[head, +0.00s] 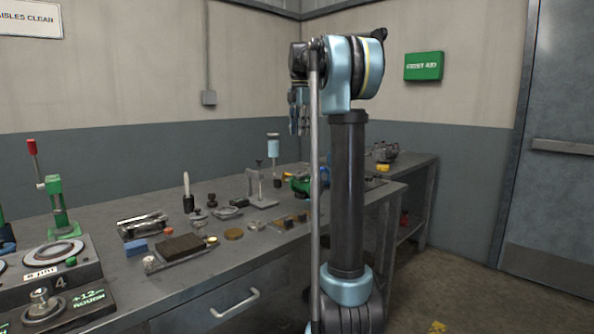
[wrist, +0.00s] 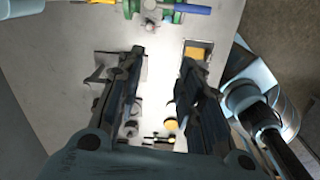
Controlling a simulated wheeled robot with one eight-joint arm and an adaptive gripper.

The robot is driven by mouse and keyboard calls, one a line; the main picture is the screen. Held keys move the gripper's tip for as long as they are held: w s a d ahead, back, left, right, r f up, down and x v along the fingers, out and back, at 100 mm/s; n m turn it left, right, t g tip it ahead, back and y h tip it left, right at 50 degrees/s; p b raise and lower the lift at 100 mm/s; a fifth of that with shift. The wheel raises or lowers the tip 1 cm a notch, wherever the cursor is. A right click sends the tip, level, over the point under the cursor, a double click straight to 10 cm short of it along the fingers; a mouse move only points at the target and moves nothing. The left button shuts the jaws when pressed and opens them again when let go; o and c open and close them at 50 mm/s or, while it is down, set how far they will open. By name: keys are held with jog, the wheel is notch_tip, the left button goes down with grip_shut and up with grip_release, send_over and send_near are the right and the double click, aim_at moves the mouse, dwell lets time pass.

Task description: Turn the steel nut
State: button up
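A steel, nut-like piece (head: 40,297) sits upright on a dark block marked +12 ROUGH at the lower left in the head view. It is small, and I cannot tell for certain that it is the steel nut. My gripper (head: 299,112) hangs above the bench, fingers down, far to the right of that piece. In the wrist view the two dark fingers of my gripper (wrist: 162,62) are spread apart with nothing held between them. The bench top shows below them.
A green vise (head: 300,184) stands near my arm; its blue handle (wrist: 187,8) shows in the wrist view. A steel clamp stand (head: 259,182), a dark block (head: 180,246), a green press (head: 57,203) and several small parts crowd the bench (head: 262,251). Floor at right is open.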

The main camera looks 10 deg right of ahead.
jog(key=w+n, duration=0.1)
jog(key=w, duration=0.2)
send_near(299, 173)
jog(key=shift+n, duration=0.3)
jog(key=f, duration=0.5)
jog(key=w+f, duration=0.1)
jog(key=f, duration=0.1)
jog(key=shift+a+f, duration=0.15)
jog(key=shift+f, duration=0.2)
